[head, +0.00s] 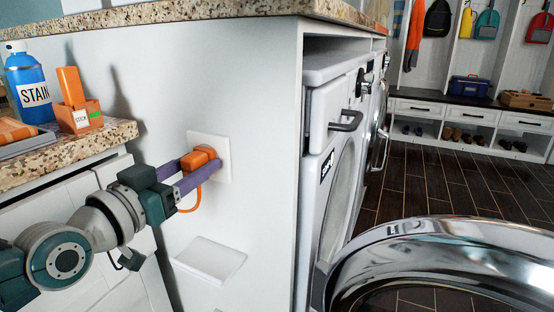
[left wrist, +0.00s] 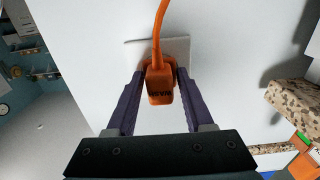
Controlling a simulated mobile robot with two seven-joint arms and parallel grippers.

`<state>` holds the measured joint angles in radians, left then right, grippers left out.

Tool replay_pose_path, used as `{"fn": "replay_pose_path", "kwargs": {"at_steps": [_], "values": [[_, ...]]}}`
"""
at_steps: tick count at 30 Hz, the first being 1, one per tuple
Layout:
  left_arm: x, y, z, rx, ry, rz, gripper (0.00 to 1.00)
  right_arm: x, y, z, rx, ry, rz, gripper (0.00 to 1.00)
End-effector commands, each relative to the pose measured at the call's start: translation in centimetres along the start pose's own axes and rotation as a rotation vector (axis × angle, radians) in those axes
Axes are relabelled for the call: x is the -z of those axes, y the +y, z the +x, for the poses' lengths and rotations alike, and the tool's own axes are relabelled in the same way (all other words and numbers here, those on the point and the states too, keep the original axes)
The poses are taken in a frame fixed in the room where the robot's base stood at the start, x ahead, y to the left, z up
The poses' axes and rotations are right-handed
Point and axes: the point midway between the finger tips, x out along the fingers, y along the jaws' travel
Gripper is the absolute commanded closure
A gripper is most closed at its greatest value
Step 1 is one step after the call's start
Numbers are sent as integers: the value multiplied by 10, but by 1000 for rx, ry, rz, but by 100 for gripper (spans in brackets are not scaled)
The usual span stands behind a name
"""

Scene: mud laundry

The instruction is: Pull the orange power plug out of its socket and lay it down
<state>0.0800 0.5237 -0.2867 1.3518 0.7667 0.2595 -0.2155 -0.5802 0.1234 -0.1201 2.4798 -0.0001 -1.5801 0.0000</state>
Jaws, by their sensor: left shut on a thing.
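The orange power plug (head: 203,155) is at the white socket plate (head: 224,158) on the white side panel. My left gripper (head: 195,170) is shut on the plug, with one purple finger on each side of it. In the left wrist view the plug (left wrist: 160,85) sits between the fingertips, in front of the socket plate (left wrist: 182,48). An orange cord hangs from the plug. I cannot tell whether its prongs are in the socket. My right gripper is not in view.
A small white ledge (head: 211,256) sticks out below the socket. A granite counter (head: 70,150) at left holds a blue stain bottle (head: 30,88) and an orange box (head: 78,115). Washers (head: 335,140) stand right of the panel, one with its round door (head: 440,250) open.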

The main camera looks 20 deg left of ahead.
Motion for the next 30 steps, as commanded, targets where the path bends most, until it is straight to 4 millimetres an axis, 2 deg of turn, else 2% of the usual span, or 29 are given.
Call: {"fn": "replay_pose_path", "kwargs": {"at_steps": [1,9,12,24,30], "values": [[0,0,0,0,0,0,61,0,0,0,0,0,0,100],[0,0,0,0,0,1,92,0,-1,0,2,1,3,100],[0,0,0,0,0,1,100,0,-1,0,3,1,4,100],[0,0,0,0,0,1,100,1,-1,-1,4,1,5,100],[1,0,-7,0,-2,1,100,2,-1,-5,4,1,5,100]]}}
